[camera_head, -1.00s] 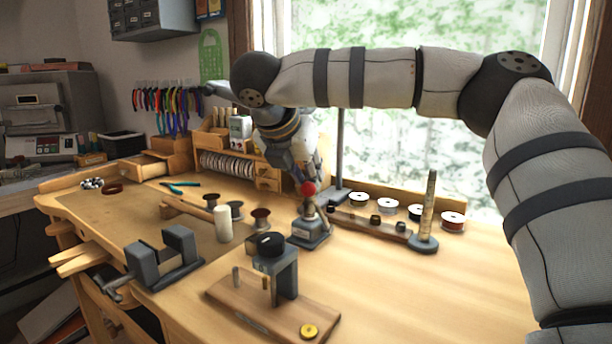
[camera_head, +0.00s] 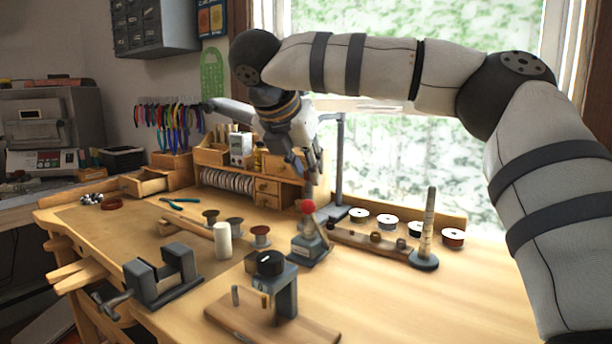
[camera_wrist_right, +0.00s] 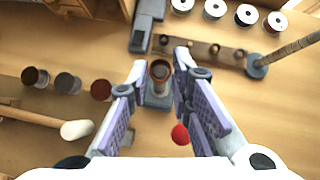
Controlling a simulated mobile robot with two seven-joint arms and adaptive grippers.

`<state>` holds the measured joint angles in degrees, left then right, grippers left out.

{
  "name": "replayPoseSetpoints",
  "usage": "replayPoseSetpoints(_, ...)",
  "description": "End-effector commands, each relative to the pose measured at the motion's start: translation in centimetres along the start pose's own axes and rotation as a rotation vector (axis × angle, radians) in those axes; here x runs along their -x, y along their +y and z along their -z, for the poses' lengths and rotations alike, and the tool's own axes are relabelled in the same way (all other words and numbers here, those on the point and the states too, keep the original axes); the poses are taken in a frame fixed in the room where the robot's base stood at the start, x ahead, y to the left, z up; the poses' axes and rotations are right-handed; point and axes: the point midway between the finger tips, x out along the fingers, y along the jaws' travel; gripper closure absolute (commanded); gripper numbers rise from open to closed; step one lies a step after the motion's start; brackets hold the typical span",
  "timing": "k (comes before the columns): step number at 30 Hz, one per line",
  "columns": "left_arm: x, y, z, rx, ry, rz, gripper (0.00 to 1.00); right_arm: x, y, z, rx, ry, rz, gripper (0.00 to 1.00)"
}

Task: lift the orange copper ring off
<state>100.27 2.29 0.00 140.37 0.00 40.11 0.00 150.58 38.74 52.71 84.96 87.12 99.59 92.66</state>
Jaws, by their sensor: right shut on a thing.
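My right gripper (camera_head: 312,168) is above the small grey bench tool (camera_head: 309,247) with the red ball knob (camera_head: 308,206). In the right wrist view its two fingers stand on either side of a small copper-brown ring (camera_wrist_right: 160,70), and the gripper is shut on it. The ring is seen nearly from above, with a dark opening. The grey tool shows below it in the wrist view (camera_wrist_right: 157,98), and the red knob (camera_wrist_right: 181,134) is near the right finger. In the head view the ring is too small to make out. My left gripper is not in view.
A wooden rack of dark rings (camera_head: 375,240) and a tapered post (camera_head: 430,225) stand right of the tool. A wooden-based tool (camera_head: 270,315) is in front. The right front table is clear.

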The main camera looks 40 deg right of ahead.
Motion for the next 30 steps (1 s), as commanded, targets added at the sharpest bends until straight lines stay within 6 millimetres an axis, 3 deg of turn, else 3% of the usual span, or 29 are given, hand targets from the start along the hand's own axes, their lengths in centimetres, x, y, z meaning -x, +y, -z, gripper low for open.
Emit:
replayPoseSetpoints(10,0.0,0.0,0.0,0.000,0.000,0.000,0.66,0.2,0.0,-0.2,-0.001,0.000,0.000,0.98)
replayPoseSetpoints(19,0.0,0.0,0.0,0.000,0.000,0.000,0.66,1.8,0.0,-1.6,0.000,-0.001,-0.001,0.98)
replayPoseSetpoints(30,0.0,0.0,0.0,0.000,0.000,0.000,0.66,1.9,0.0,-1.7,0.000,0.000,0.000,0.98)
